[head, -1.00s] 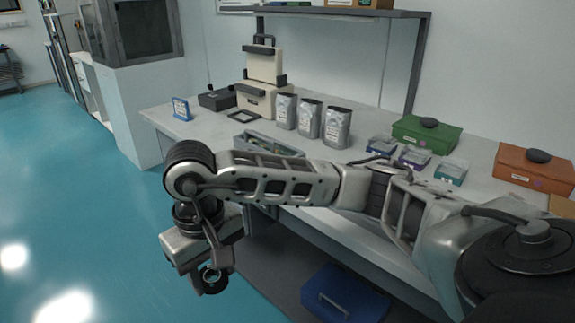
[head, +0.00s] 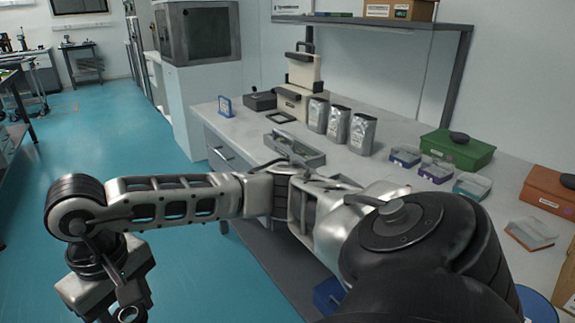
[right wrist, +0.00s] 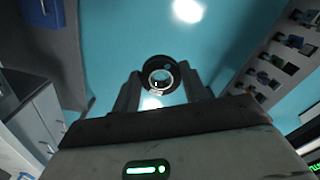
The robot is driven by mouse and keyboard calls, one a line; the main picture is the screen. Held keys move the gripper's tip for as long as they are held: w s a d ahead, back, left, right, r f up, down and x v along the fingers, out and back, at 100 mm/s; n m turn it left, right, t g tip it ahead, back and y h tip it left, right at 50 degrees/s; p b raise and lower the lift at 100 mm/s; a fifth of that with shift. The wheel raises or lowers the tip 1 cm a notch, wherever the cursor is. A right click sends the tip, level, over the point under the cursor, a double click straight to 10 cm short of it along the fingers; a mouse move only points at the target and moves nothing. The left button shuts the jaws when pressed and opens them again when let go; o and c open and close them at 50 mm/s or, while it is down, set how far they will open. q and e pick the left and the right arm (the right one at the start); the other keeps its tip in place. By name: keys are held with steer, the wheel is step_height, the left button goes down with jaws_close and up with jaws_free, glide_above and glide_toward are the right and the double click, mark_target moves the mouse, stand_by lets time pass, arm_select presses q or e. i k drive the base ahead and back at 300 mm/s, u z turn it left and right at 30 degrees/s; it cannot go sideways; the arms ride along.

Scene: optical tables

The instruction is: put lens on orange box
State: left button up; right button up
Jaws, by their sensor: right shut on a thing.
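The lens (head: 128,313) is a small dark ring with clear glass, low at the left of the head view. In the right wrist view the lens (right wrist: 160,77) sits between the two fingertips. My right gripper (head: 124,303) is shut on it and holds it out over the blue floor, away from the bench; it also shows in the right wrist view (right wrist: 162,90). The orange box (head: 548,190) stands on the bench at the right edge of the head view, partly cut off, with a dark round object on its lid. My left gripper is not in view.
The white bench (head: 400,178) carries silver pouches (head: 340,125), a grey tray (head: 295,148), a green box (head: 455,150), small cases (head: 436,170) and a clear-lidded case (head: 530,233) near the orange box. A shelf (head: 380,20) overhangs the back.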

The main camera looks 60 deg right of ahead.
mark_target(394, 182)
steer(key=k, duration=0.5)
steer(key=z, duration=0.9)
